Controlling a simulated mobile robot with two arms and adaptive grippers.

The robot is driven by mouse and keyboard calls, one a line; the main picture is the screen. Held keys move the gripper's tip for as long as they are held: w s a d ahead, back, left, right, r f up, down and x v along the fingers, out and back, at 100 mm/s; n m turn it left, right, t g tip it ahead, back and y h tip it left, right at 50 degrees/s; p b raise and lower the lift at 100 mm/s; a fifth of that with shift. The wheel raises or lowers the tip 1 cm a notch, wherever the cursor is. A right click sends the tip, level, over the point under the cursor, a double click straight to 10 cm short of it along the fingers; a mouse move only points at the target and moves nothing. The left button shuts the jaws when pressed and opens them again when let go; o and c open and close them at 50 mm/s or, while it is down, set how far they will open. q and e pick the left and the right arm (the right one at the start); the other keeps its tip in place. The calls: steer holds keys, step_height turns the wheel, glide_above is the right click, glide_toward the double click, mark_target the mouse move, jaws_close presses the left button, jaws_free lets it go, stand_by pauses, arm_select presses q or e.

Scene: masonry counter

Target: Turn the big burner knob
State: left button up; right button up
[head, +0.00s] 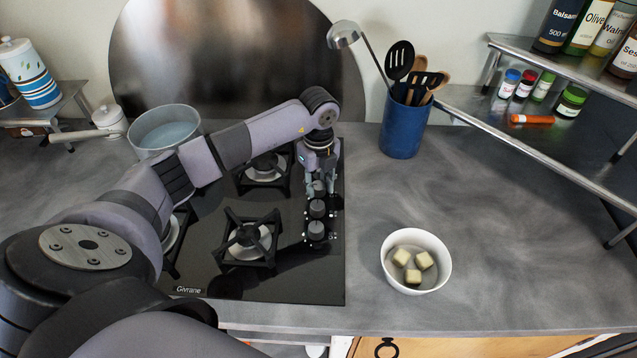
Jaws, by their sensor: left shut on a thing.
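The black gas hob (320,285) is set in the counter, with a column of dark round knobs along its right side. The nearest knob (316,231) and the one behind it (317,208) stand free. My left gripper (317,186) points down over the column, shut on a knob farther back. The fingers mostly hide that knob, so I cannot tell its turn angle. A burner with a black grate (248,240) is at the front of the hob, and another (265,170) is behind it. No flame shows. My right gripper is not in view.
A pot (165,130) stands at the back left. A blue utensil crock (402,128) stands right of the hob. A white bowl (416,240) holds pale cubes. A metal shelf (540,125) with jars is at right. The counter between crock and bowl is clear.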

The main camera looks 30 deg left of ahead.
mark_target(319, 185)
arm_select(q)
steer(key=shift+n, duration=0.7)
steer(key=o, duration=1.2)
steer(key=shift+r, duration=0.15)
step_height(319, 185, up, 12)
steer(key=shift+f, duration=0.1)
